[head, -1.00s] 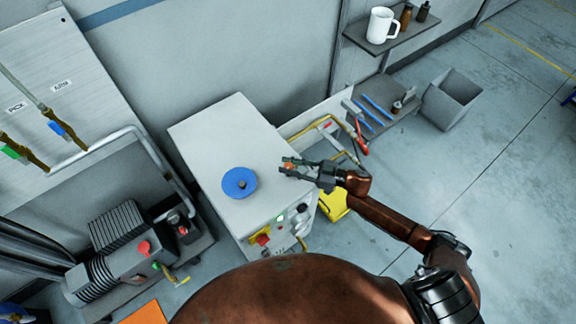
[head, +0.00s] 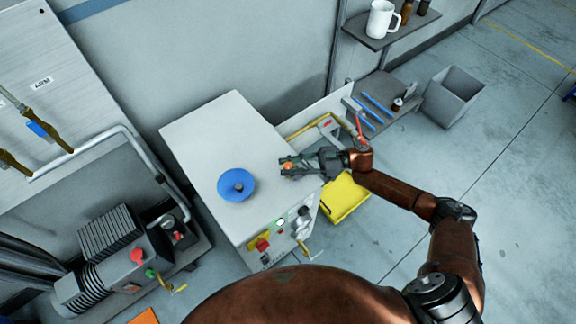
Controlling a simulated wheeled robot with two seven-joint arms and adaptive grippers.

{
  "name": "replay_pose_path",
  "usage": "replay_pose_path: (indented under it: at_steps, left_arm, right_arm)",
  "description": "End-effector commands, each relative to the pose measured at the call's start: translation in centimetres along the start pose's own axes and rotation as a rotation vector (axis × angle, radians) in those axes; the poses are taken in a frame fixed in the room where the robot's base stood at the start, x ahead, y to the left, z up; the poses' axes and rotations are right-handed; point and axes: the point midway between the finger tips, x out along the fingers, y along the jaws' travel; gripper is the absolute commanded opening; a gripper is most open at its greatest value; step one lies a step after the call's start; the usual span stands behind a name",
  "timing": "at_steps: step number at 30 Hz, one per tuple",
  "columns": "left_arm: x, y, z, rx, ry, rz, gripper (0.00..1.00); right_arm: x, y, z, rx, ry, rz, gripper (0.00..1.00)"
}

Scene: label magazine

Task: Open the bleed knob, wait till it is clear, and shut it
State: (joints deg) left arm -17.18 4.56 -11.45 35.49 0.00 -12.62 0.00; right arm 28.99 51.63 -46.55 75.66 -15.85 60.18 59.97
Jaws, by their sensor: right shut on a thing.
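A small orange knob (head: 287,167) shows at the right edge of the light grey cabinet's (head: 215,125) top. It looks like the bleed knob, though its base is hidden by the fingers. My right gripper (head: 289,169) comes in from the right and is shut on this knob. I cannot tell from this view how far the knob is turned. My left gripper is not in view.
A blue disc (head: 236,185) lies on the cabinet top, left of the knob. Buttons and a red-and-yellow switch (head: 262,244) are on the cabinet's front. A yellow tray (head: 345,197) is beside the cabinet. A grey bin (head: 453,96) stands on the floor at upper right.

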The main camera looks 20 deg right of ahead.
Motion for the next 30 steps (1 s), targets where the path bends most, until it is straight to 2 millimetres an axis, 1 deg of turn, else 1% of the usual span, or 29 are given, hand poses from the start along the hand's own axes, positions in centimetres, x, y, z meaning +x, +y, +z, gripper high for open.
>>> replay_pose_path:
  at_steps: [5, 6, 13, 20, 23, 26, 29, 30]
  left_arm:
    - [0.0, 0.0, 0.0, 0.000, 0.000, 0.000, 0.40]
    - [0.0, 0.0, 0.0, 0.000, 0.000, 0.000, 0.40]
    - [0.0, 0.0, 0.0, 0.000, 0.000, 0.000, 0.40]
    - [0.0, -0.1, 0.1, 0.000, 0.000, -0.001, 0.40]
    - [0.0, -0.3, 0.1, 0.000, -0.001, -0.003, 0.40]
    - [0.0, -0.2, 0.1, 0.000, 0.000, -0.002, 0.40]
    - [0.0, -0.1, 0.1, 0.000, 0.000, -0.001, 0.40]
    - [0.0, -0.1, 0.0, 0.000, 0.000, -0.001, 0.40]
  right_arm:
    - [0.0, 0.1, 0.0, 0.000, -0.001, 0.002, 0.00]
    - [0.0, 0.1, 0.0, 0.000, -0.001, 0.002, 0.26]
    - [0.0, 0.0, 0.0, 0.000, -0.001, 0.002, 0.41]
    - [0.0, 0.0, 0.0, 0.000, 0.000, 0.002, 0.41]
    - [-0.4, 0.0, 0.0, 0.000, -0.001, 0.003, 0.41]
    - [-1.4, 0.1, 0.1, 0.001, -0.003, 0.004, 0.41]
    - [-3.2, 0.1, 0.1, 0.000, -0.004, 0.005, 0.41]
    - [-4.1, 0.1, 0.1, 0.000, -0.005, 0.005, 0.41]
